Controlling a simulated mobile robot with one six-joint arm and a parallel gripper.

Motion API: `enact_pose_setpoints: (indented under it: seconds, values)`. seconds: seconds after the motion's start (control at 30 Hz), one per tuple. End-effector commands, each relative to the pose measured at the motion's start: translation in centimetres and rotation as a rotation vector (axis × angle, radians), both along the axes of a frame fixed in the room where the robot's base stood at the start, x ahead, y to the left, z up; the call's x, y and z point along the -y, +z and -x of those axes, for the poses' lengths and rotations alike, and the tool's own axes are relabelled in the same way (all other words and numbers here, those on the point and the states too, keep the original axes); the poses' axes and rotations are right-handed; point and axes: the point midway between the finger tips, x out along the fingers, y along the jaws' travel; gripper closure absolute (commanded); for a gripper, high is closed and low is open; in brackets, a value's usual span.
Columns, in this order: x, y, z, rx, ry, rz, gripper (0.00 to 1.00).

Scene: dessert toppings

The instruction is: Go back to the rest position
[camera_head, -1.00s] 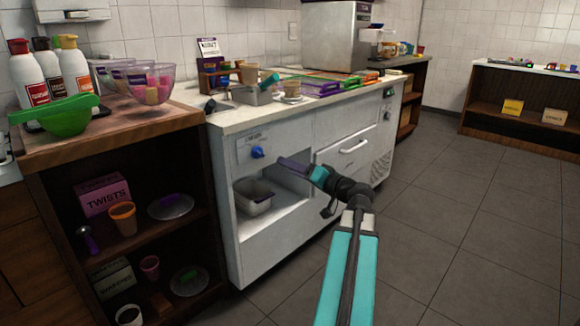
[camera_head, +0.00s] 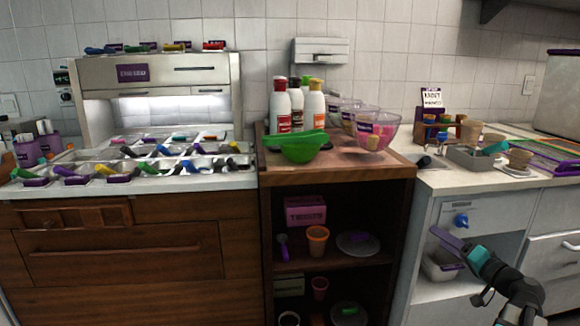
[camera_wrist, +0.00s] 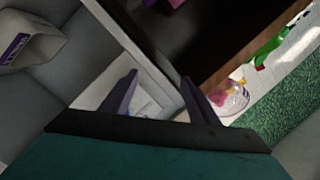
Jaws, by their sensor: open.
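My gripper (camera_head: 447,238) is at the lower right in the head view, in front of the white unit (camera_head: 490,218) with the blue knob (camera_head: 461,221). In the wrist view my gripper (camera_wrist: 160,92) shows two purple fingers standing apart, with nothing between them. A metal bin (camera_head: 440,266) sits in the open niche behind and below the gripper. A grey bin with a purple label (camera_wrist: 28,42) shows at the upper left in the wrist view.
A wooden shelf unit (camera_head: 405,176) stands left of the white unit, with a green bowl (camera_head: 303,151), bottles and clear bowls on top. A topping counter (camera_head: 220,181) with several labelled tubs is at the left. A grey pan (camera_head: 472,158) stands on the white counter.

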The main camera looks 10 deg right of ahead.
Motion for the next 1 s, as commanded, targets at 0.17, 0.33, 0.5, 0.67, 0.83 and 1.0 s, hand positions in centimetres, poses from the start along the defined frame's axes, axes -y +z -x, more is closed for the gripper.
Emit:
enact_pose_setpoints:
  seconds: [0.17, 0.33, 0.5, 0.67, 0.83, 1.0]
  values:
    - [-5.9, -1.3, -3.7, -0.052, 0.097, -0.041, 0.45]
    - [-11.8, -3.9, -6.2, -0.125, 0.188, -0.062, 0.45]
    - [-18.1, -7.0, -7.7, -0.215, 0.284, -0.068, 0.45]
    - [-24.2, -10.1, -8.0, -0.313, 0.376, -0.067, 0.45]
    - [-30.7, -13.5, -7.1, -0.431, 0.478, -0.057, 0.45]
    - [-37.1, -17.0, -4.8, -0.561, 0.582, -0.035, 0.45]
